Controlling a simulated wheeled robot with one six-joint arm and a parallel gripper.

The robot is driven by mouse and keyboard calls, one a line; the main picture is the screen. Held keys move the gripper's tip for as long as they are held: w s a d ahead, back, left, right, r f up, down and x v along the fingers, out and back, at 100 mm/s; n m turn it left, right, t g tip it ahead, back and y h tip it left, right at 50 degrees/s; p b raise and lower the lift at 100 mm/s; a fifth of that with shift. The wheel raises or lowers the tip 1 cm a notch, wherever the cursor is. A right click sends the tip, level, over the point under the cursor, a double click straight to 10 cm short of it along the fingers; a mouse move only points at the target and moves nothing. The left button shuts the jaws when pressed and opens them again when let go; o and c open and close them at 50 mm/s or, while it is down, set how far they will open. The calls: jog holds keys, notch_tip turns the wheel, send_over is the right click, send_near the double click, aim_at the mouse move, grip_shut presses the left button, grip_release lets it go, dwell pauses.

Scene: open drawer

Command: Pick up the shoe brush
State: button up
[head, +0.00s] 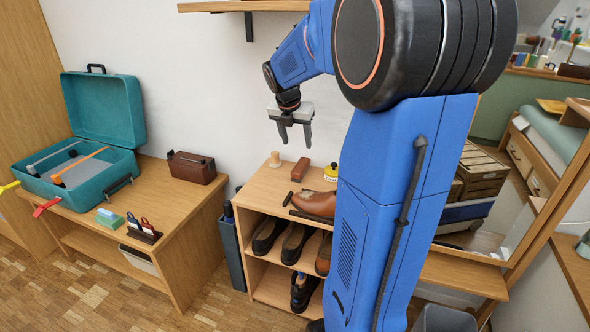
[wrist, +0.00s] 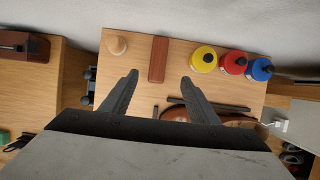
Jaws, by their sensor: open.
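The shoe brush appears to be the reddish-brown oblong block (head: 300,169) lying on top of the wooden shoe shelf (head: 262,190). In the wrist view the brush (wrist: 158,60) lies lengthwise, pointing away, between and beyond my fingertips; its underside is hidden. My gripper (head: 296,143) is open, empty and pointing down above the shelf top, apart from the brush. In the wrist view my gripper (wrist: 160,77) shows its two fingers spread wider than the brush.
A pale wooden knob-shaped item (wrist: 117,44) stands left of the brush. Yellow (wrist: 204,58), red (wrist: 233,64) and blue (wrist: 261,69) round containers stand to its right. A brown shoe (head: 317,203) and dark sticks lie nearer the front. A wall shelf (head: 245,6) hangs above.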

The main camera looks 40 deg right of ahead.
send_near(301, 165)
jog(key=x, duration=0.5)
jog(key=shift+s+f, duration=0.1)
jog(key=shift+f, duration=0.05)
jog(key=shift+w+x, duration=0.15)
jog(key=shift+x, duration=1.2)
jog(key=shift+w+x, duration=0.1)
jog(key=shift+x, duration=1.3)
jog(key=c, duration=1.2)
